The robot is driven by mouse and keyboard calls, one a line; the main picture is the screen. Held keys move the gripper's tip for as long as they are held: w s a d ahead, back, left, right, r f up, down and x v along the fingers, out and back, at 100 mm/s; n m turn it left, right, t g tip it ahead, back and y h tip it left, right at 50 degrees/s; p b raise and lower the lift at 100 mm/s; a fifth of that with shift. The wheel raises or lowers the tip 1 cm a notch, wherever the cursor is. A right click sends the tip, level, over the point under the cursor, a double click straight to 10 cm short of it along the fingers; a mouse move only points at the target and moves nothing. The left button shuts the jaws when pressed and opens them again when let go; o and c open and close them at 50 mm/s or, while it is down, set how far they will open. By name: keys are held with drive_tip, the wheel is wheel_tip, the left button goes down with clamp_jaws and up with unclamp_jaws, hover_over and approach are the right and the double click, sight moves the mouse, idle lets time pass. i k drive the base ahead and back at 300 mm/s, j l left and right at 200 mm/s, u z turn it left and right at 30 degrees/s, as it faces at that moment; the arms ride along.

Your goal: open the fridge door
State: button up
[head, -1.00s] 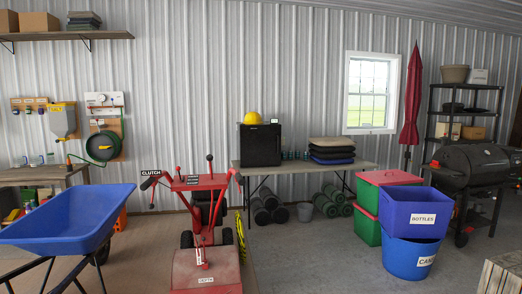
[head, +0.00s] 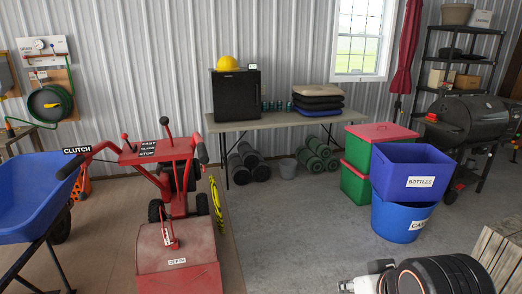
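The fridge is most likely the small black box-shaped unit (head: 237,97) on the long folding table (head: 290,119) against the back wall. Its dark front faces me and looks closed. A yellow hard hat (head: 228,63) and a small device with a display (head: 252,66) sit on top of it. A part of my arm shows at the bottom right edge, far from the fridge. I cannot make out my gripper's fingers.
A red machine (head: 172,215) with handlebars stands left of the middle, beside a blue wheelbarrow (head: 25,205). Blue bins (head: 398,215) and green boxes with red lids (head: 355,183) stand right. Cushions (head: 318,97) lie on the table. The concrete floor (head: 290,230) between is open.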

sight(237, 96)
drive_tip(key=i+z, duration=0.2)
drive_tip(key=i, duration=0.9)
drive_tip(key=i+z, duration=0.25)
drive_tip(key=i, duration=0.9)
drive_tip(key=i+j+u, duration=0.2)
drive_tip(key=i, duration=0.55)
drive_tip(key=i+l+u, duration=0.2)
drive_tip(key=i, duration=0.5)
drive_tip(key=i+l+u, duration=0.2)
drive_tip(key=i, duration=0.5)
drive_tip(key=i+j, duration=0.05)
drive_tip(key=j, duration=0.05)
